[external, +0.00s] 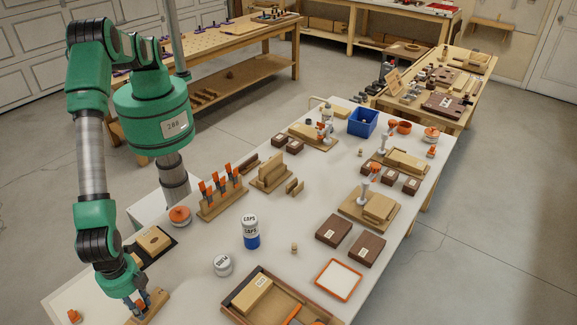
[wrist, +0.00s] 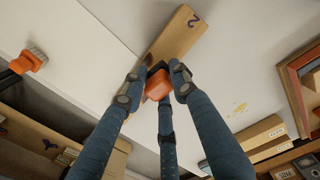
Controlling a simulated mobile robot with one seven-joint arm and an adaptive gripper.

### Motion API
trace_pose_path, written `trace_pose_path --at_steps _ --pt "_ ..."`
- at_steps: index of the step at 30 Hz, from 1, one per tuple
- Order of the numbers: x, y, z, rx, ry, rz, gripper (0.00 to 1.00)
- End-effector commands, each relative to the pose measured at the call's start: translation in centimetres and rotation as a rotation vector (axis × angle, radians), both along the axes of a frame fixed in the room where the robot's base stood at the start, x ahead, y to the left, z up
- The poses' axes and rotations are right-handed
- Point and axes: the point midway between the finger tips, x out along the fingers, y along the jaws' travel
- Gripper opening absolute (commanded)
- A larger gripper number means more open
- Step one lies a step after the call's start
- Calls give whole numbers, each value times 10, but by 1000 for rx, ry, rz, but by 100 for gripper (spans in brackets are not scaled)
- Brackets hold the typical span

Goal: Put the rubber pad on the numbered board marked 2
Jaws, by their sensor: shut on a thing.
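My gripper (wrist: 155,85) has its three blue-grey fingers shut on a small orange and dark piece, which I take to be the rubber pad (wrist: 158,84). The wooden board marked 2 (wrist: 180,35) lies on the white table, and its far end with the number shows past the fingers. The pad is over the near part of this board; I cannot tell whether it touches. In the external view my gripper (external: 140,303) is at the lower left, over the board (external: 157,303), and hides much of the pad and board.
An orange-topped piece (external: 74,316) stands to the left, also in the wrist view (wrist: 30,62). A wooden plate on a dark mat (external: 152,241) lies behind my gripper.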

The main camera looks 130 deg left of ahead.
Motion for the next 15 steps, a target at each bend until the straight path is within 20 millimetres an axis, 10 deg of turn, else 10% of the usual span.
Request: trace_pose_path --at_steps 15 --pt "0 0 -13 0 0 0 2"
